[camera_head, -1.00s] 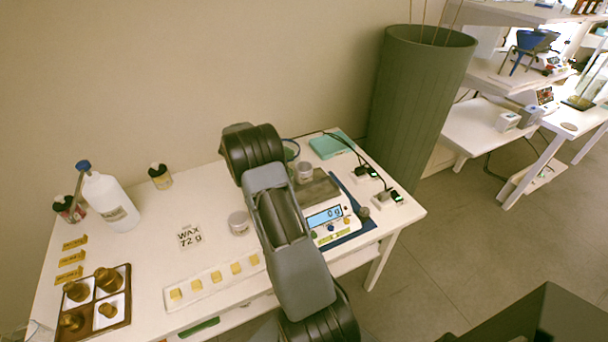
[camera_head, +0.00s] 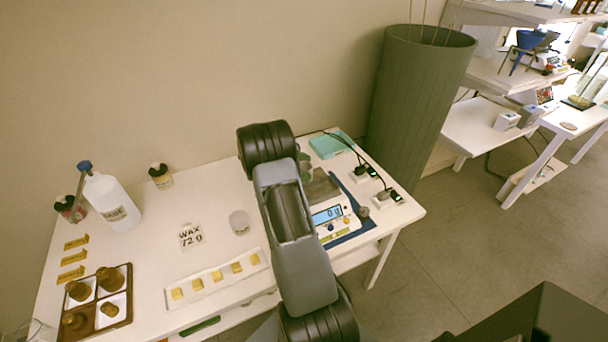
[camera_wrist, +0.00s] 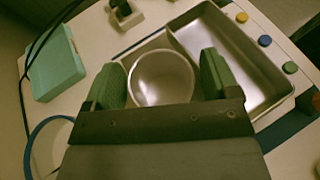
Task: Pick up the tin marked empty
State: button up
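A round open-topped tin (camera_wrist: 162,72) stands upright between the two green fingers of my gripper (camera_wrist: 161,82) in the wrist view. The fingers are open, one on each side of it, with a narrow gap showing. Its inside looks bare, and no marking on it can be read. In the head view my arm hides this tin, and only a bit of a green finger shows beside the wrist. A second tin (camera_head: 239,222) stands farther left on the table, next to the "WAX 72 g" card (camera_head: 191,236); its label is unreadable.
The scale (camera_head: 333,216) reads 0 g; its metal tray (camera_wrist: 240,55) lies close beside the gripper. A teal box (camera_head: 331,145) and cables are behind. A strip of yellow cubes (camera_head: 215,278), a partitioned brown tray (camera_head: 128,290) and a white bottle (camera_head: 112,202) are left.

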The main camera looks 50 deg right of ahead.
jog(key=c, duration=0.8)
jog(key=shift+r, duration=0.1)
